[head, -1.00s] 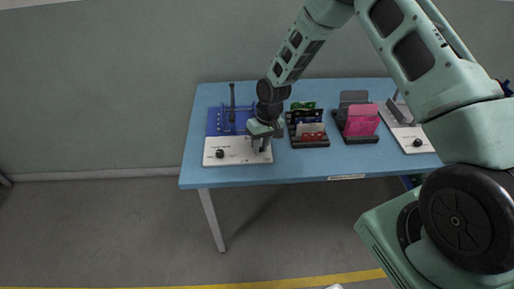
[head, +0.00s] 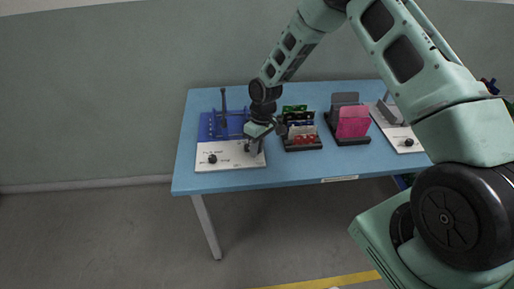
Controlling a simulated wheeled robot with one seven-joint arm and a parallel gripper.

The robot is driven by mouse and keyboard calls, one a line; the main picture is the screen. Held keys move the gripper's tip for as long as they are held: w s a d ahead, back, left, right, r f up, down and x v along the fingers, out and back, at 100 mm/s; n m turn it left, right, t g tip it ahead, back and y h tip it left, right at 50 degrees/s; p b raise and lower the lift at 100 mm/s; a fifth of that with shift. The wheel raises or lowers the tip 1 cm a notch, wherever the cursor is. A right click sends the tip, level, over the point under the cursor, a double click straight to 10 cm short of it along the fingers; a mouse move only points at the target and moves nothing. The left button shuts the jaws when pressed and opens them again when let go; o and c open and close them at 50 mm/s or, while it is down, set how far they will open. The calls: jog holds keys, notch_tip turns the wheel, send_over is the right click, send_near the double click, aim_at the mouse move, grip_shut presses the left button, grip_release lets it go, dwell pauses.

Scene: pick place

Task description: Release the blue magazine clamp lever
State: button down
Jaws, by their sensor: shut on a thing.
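The blue magazine fixture (head: 211,126) stands on a white base plate (head: 226,156) at the left of the blue table. A dark upright lever (head: 223,101) rises at its back. A black knob (head: 212,159) sits on the plate's front left. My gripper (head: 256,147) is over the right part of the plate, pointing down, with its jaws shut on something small. What it holds is too small and too hidden to make out. My wrist covers the fixture's right side.
A dark holder with a pink card (head: 353,122) is further right. Another white plate with a black knob (head: 407,144) lies at the right. The blue table's (head: 290,167) front strip is clear.

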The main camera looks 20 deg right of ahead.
jog(key=shift+w, duration=0.1)
jog(key=c, duration=1.3)
grip_release()
jog(key=shift+r, duration=0.1)
jog(key=w+d+r+b, duration=0.1)
jog(key=d+r+b, duration=0.1)
jog(key=r, duration=1.5)
jog(key=shift+w+d, duration=0.25)
jog(key=shift+d, duration=0.25)
